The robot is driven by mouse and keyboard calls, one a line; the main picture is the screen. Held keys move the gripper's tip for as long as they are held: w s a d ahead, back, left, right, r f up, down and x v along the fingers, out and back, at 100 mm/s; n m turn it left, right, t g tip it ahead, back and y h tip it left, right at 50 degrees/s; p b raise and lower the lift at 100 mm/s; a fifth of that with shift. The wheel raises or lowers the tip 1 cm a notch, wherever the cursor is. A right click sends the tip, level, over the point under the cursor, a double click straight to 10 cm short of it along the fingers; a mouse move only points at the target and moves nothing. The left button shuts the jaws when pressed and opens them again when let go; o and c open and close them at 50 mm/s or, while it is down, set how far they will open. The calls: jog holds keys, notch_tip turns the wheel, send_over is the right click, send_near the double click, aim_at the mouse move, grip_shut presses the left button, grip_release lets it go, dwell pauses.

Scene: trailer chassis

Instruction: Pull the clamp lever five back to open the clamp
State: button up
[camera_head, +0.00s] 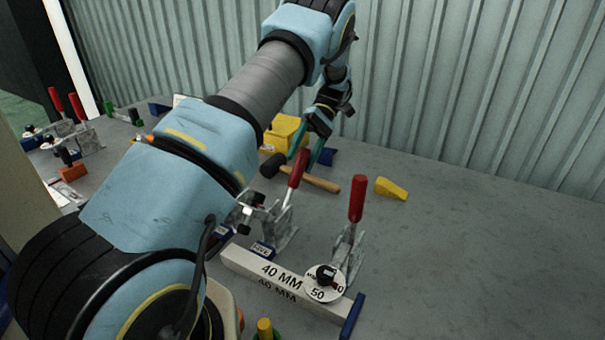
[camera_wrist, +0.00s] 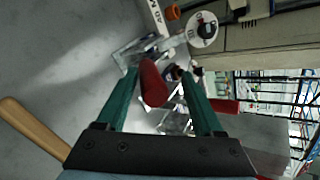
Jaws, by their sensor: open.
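The clamp beside the blue label "FIVE" (camera_head: 262,249) has a red-handled lever (camera_head: 298,168), tilted slightly right at its top, and a grey metal base (camera_head: 283,232). My gripper (camera_head: 316,156) is beside the top of this handle in the head view, pointing down. In the wrist view, my gripper (camera_wrist: 158,74) has its two green fingers apart, with a red handle (camera_wrist: 152,84) between them; I see no firm grip on it. I cannot tell from the wrist view alone which clamp that handle belongs to. Parts of the clamp are hidden behind my arm.
A second clamp with an upright red handle (camera_head: 357,198) stands to the right. A "40 MM" bar (camera_head: 270,272) with a round dial (camera_head: 325,284) lies in front. A hammer (camera_head: 310,180), yellow wedge (camera_head: 390,188) and yellow block (camera_head: 283,133) lie behind. The table's right side is clear.

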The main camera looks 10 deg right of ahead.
notch_tip(320, 180, up, 5)
jog(key=shift+r+b, duration=0.1)
jog(key=shift+b, duration=0.45)
